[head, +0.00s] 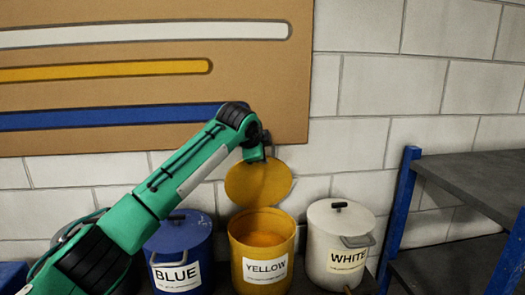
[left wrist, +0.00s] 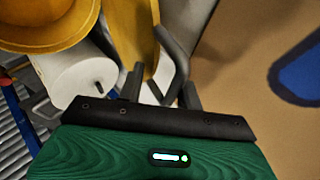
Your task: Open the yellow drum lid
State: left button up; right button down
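The yellow drum (head: 262,255) stands between the blue and white drums, its top open and yellow inside. Its round yellow lid (head: 258,184) stands raised, nearly upright, behind the opening. My left arm reaches across from the left, and its gripper (head: 258,152) is at the lid's upper edge; the fingertips are hard to make out there. In the left wrist view, my left gripper (left wrist: 162,74) has its fingers apart, close beside the yellow lid (left wrist: 132,30). My right gripper is not in view.
The blue drum (head: 180,255) and white drum (head: 340,240) have their lids on. A blue-framed shelf (head: 405,190) stands at the right. A brown board (head: 250,65) with painted stripes hangs on the block wall behind.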

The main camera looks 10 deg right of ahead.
pick_arm(q)
jog(key=shift+w+f, duration=0.15)
jog(key=shift+f, duration=0.1)
jog(key=shift+r, duration=0.1)
jog(key=b+v, duration=0.7)
jog(key=v, duration=0.7)
